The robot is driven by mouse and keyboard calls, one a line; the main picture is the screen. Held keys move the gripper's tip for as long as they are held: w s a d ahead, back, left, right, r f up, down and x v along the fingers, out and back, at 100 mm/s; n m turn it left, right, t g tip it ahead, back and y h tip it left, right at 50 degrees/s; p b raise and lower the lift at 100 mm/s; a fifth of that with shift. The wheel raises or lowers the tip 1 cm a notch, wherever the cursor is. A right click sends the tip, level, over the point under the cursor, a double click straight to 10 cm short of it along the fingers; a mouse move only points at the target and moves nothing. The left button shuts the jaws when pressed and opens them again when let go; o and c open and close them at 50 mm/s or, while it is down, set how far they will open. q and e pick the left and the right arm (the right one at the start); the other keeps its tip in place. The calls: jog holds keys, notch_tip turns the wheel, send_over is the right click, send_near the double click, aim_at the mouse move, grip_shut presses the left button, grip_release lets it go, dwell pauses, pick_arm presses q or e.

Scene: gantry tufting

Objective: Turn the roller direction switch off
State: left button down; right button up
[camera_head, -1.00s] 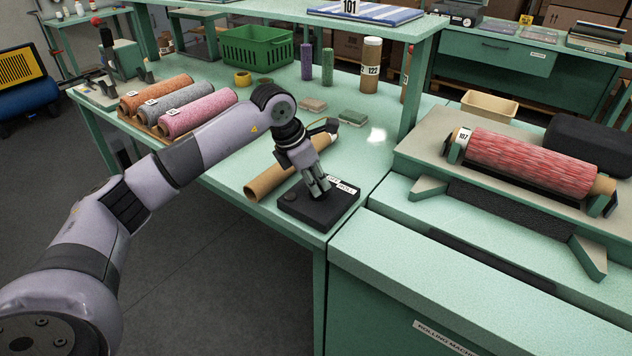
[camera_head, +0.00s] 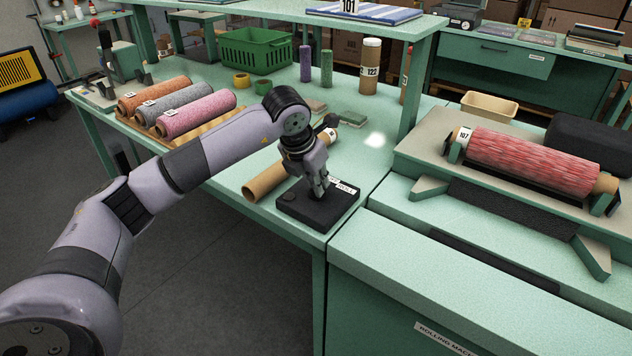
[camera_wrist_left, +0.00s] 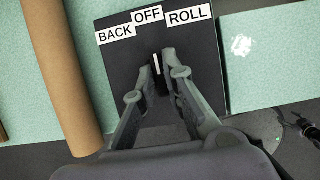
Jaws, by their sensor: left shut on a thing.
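The roller direction switch is a black box (camera_head: 330,212) at the front corner of the green table. In the left wrist view its plate (camera_wrist_left: 205,62) carries the labels BACK, OFF and ROLL from left to right. My left gripper (camera_head: 321,194) reaches down onto the box. In the left wrist view the gripper (camera_wrist_left: 157,68) is shut on the small switch lever (camera_wrist_left: 157,62), of which only a pale-edged tip shows, just below the OFF label. The fingers hide the rest of the lever. My right gripper is not in view.
A cardboard tube (camera_head: 265,183) lies just left of the box. The rolling machine with a red roll (camera_head: 530,160) stands to the right. Yarn rolls (camera_head: 195,113), a green basket (camera_head: 257,48) and upright rolls (camera_head: 371,65) are further back.

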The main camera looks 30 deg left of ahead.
pick_arm(q)
jog(key=c, duration=1.7)
grip_release()
jog(key=shift+o, duration=0.2)
jog(key=shift+r, duration=0.1)
jog(key=v, duration=1.1)
jog(key=shift+s+r, duration=0.15)
jog(key=shift+r, duration=0.25)
jog(key=shift+f, duration=0.1)
